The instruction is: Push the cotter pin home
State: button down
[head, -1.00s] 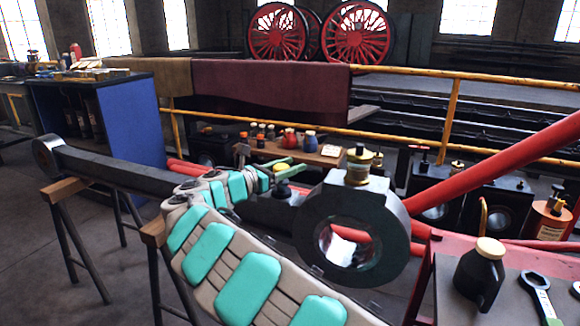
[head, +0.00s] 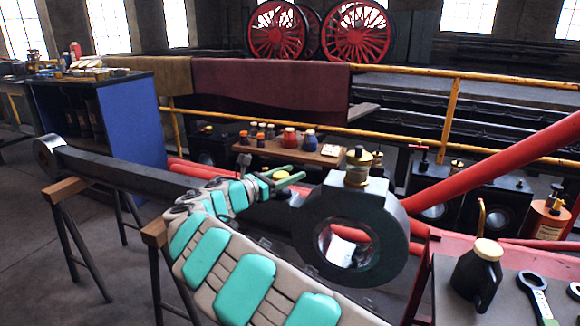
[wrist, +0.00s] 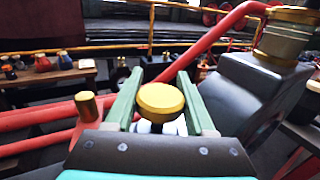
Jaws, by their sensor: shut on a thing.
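My gripper (head: 292,177) has two green fingers and is beside the upper left of the dark round rod end (head: 350,235). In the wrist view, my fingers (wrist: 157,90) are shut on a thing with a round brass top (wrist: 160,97).
A red bar (head: 495,165) slopes up to the right behind the rod end. A small brass-topped fitting (wrist: 88,106) is left of my fingers. A wooden shelf (head: 250,147) with jars is behind. A black jug (head: 476,276) and wrenches (head: 538,293) are at the right.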

jog(key=shift+c, duration=1.3)
grip_release()
jog(key=shift+f, duration=0.2)
jog(key=shift+a, duration=0.1)
jog(key=v, duration=0.7)
jog(key=shift+s+a, duration=0.25)
jog(key=shift+s, duration=0.05)
